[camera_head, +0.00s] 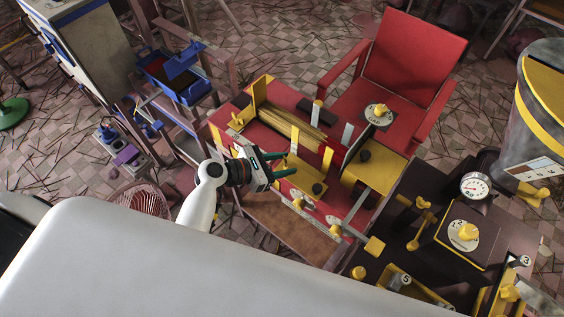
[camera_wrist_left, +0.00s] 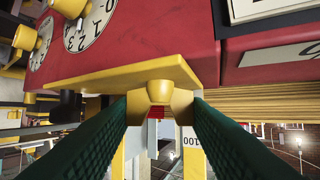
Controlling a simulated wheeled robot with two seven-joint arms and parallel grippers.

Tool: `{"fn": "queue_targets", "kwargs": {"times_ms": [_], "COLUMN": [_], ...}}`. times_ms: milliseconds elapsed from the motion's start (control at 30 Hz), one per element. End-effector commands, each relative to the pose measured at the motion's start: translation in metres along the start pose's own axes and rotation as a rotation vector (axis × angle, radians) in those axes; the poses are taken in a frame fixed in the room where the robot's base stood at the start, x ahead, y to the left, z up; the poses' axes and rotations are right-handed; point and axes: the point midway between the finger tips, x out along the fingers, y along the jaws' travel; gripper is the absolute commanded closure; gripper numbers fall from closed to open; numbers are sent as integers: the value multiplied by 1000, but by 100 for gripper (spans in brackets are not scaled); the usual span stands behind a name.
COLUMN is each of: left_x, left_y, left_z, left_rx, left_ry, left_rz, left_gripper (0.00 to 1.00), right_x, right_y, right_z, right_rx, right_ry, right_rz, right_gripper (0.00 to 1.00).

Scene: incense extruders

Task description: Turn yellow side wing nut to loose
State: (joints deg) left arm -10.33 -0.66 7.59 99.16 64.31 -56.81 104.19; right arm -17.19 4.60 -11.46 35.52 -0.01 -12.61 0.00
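A yellow wing nut (camera_wrist_left: 160,95) sits at the edge of a yellow plate (camera_wrist_left: 120,75) on the red machine, in the left wrist view. My left gripper (camera_wrist_left: 162,112) has its two green fingers spread, one on either side of this nut. I cannot tell whether they touch it. In the head view my left gripper (camera_head: 290,164) reaches in from the left, fingers apart, beside the yellow plate (camera_head: 308,174) of the red machine. The nut is not clear there. My right gripper is not in view.
Yellow knobs on numbered dials (camera_wrist_left: 84,30) stand near the fingers in the wrist view. A bundle of yellow sticks (camera_head: 292,128) lies behind my gripper. A red chair (camera_head: 412,58) stands behind the machine. A dark machine with a gauge (camera_head: 476,186) stands at the right.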

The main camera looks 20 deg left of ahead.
Motion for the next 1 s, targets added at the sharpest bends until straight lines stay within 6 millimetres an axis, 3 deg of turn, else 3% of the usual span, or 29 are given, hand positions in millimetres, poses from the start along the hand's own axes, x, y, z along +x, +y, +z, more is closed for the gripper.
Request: {"fn": "queue_targets", "kwargs": {"times_ms": [33,100,367,600,633,733,1000], "left_x": [0,0,-1,0,0,0,0], "left_y": [0,0,-1,-1,-1,-1,-1], "left_z": [0,0,-2,0,0,0,0], "left_rx": [0,0,20,22,22,22,22], "left_ry": [0,0,-3,0,0,1,0], "left_rz": [0,0,52,53,53,53,53], "left_gripper": [69,81,81,81,53,37,36], "right_x": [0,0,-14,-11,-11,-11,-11], "right_y": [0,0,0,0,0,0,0], "right_z": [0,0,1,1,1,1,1], "right_rx": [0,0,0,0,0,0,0], "right_ry": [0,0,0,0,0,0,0], "right_rz": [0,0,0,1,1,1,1], "right_gripper": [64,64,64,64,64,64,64]}}
